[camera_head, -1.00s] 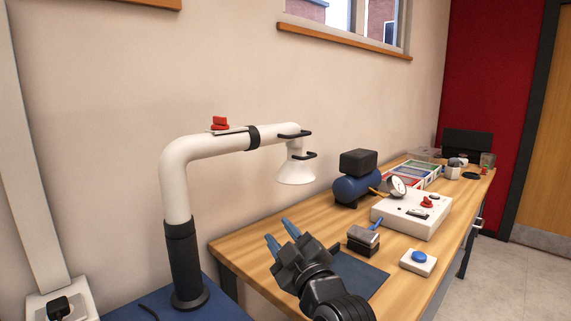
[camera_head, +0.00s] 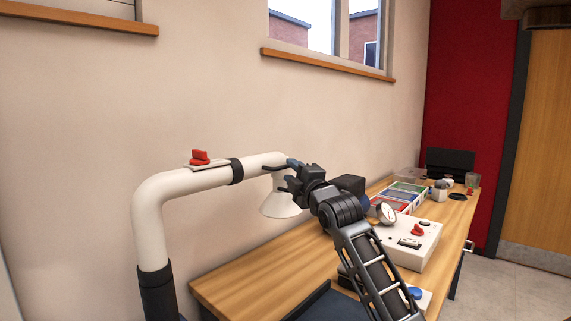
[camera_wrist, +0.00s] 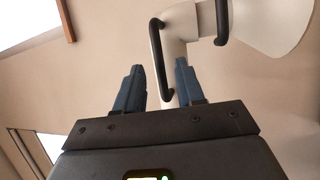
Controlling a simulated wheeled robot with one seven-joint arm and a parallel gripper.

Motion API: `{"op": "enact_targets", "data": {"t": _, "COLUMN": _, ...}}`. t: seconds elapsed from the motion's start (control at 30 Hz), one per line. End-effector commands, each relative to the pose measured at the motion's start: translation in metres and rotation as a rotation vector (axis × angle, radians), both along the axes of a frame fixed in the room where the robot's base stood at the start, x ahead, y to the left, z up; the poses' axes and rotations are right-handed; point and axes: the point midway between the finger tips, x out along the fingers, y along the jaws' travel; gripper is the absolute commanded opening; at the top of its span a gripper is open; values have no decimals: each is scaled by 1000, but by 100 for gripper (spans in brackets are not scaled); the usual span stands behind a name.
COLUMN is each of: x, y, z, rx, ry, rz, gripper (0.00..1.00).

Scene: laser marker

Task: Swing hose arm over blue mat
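The hose arm (camera_head: 190,187) is a white bent pipe with a black collar, a red knob and a white cone hood (camera_head: 283,203) at its end. My gripper (camera_head: 287,172) is up at the hood end, beside its black handles. In the wrist view, my gripper (camera_wrist: 158,78) has its two blue fingers apart. A black handle (camera_wrist: 160,60) on the white pipe appears between them, just beyond the tips; I cannot tell whether they touch it. A second handle (camera_wrist: 222,20) is to the right. The dark blue mat (camera_head: 325,300) shows partly at the bottom, largely hidden by my arm and the picture edge.
The wooden bench (camera_head: 235,290) runs along the wall. A white control box (camera_head: 415,245) with a red knob and a gauge (camera_head: 386,212) stands to the right of my arm. Trays (camera_head: 400,195) lie farther back. A compressor is mostly hidden behind my gripper.

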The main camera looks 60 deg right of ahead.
Motion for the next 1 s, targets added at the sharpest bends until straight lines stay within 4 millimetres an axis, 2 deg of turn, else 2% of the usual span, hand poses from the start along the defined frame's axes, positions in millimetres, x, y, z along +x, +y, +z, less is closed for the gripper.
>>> {"op": "enact_targets", "data": {"t": 0.23, "x": 26, "y": -18, "z": 7, "rx": 0, "ry": 0, "rz": 1, "gripper": 38}}
{"op": "enact_targets", "data": {"t": 0.63, "x": 32, "y": -23, "z": 7, "rx": 0, "ry": -2, "rz": 0, "gripper": 38}}
{"op": "enact_targets", "data": {"t": 1.0, "x": 32, "y": -23, "z": 7, "rx": 0, "ry": -1, "rz": 0, "gripper": 3}}
